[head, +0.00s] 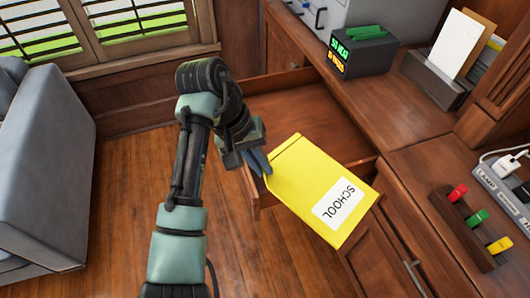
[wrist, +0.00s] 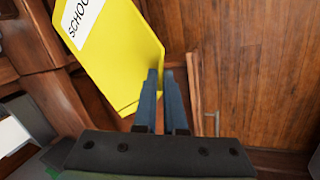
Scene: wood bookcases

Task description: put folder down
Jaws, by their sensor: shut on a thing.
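A yellow folder (head: 300,172) with a white label reading SCHOOL is held up in the head view, tilted, over an open wooden drawer (head: 262,105). My gripper (head: 257,164) is shut on the folder's left edge. In the wrist view the blue fingers (wrist: 163,95) pinch the edge of the folder (wrist: 118,55), which reaches up and left from them. The folder hides part of the drawer and cabinet front. I cannot tell whether it touches the drawer.
A wooden counter (head: 362,108) runs along the right with a digital clock (head: 362,52), a letter holder (head: 436,80), a rack of coloured items (head: 468,222) and a power strip (head: 500,196). A grey sofa (head: 45,170) stands at left. Wooden floor (head: 125,185) lies between.

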